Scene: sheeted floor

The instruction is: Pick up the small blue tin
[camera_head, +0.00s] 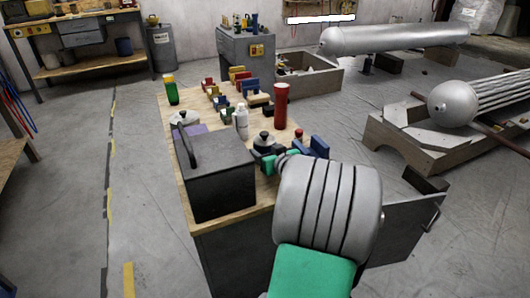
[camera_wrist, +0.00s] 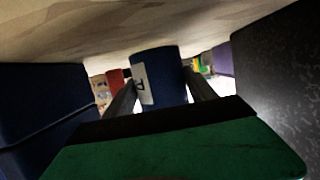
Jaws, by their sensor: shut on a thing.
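The small blue tin (camera_wrist: 160,75) stands out in the middle of the wrist view, a dark blue cylinder with a white label, between my two fingers. My gripper (camera_wrist: 160,98) is shut on it, with one finger on each side. The wrist view looks upside down, with the wooden tabletop (camera_wrist: 150,25) along its top. The tin's end is at or very close to that top; I cannot tell if they touch. In the head view my grey arm and green wrist cover most of the gripper, and I cannot make out the tin there.
A dark grey box with a handle (camera_head: 216,175) stands left of my gripper; its speckled side is close in the wrist view (camera_wrist: 275,75). A dark blue object (camera_wrist: 40,105) is close on the other side. A grey lidded pot (camera_head: 264,142), white bottle (camera_head: 242,122) and red cylinder (camera_head: 281,105) stand behind.

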